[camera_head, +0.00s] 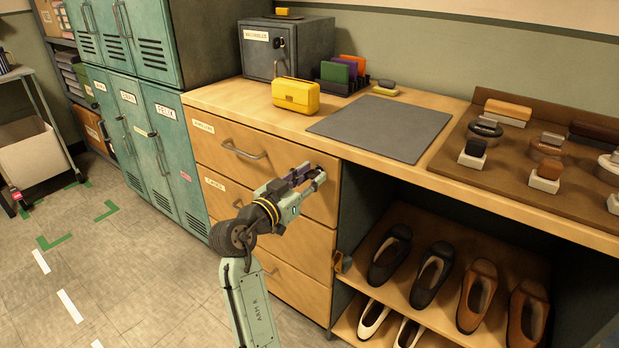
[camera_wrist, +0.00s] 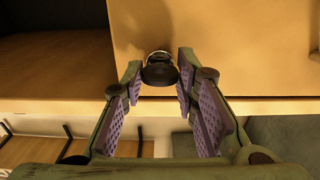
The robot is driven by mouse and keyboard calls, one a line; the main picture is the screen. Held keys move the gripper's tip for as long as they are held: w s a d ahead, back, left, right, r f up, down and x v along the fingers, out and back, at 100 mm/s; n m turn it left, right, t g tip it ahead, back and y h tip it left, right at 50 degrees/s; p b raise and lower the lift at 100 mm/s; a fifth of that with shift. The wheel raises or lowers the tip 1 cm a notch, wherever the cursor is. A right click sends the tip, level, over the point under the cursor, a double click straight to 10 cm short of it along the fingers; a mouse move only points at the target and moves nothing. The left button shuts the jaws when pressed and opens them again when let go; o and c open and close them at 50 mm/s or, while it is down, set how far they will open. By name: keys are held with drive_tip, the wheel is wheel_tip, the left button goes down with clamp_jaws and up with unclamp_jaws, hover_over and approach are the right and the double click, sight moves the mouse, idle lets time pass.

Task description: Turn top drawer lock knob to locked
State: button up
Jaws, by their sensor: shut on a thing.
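The top drawer (camera_head: 228,137) is the upper wooden front under the counter, and it looks closed. Its lock knob (camera_wrist: 160,72) is a small dark round knob with a shiny collar, seen in the wrist view. My gripper (camera_wrist: 159,82) has its two purple-padded fingertips on either side of the knob and is shut on it. In the head view my gripper (camera_head: 318,174) reaches the right end of the top drawer front, and its fingers hide most of the knob there. Which way the knob is turned cannot be told.
Below are more drawers, and to the right an open shelf with shoes (camera_head: 437,274). The counter holds a grey mat (camera_head: 380,127), a yellow box (camera_head: 296,95) and a safe (camera_head: 287,47). Green lockers (camera_head: 165,140) stand left.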

drive_tip(key=shift+n, duration=0.3)
clamp_jaws()
drive_tip(key=n+p, duration=0.2)
drive_tip(key=n, duration=0.1)
drive_tip(key=shift+r+n+p, duration=0.15)
drive_tip(key=shift+n+p, duration=0.25)
drive_tip(key=n+p, duration=0.4)
drive_tip(key=n, duration=0.1)
drive_tip(key=shift+n, duration=0.3)
drive_tip(key=n+p, duration=0.3)
drive_tip(key=n, duration=0.1)
drive_tip(key=shift+p, duration=0.4)
drive_tip(key=shift+n+p, duration=1.45)
drive_tip(key=shift+n, duration=0.55)
drive_tip(key=o, duration=1.1)
unclamp_jaws()
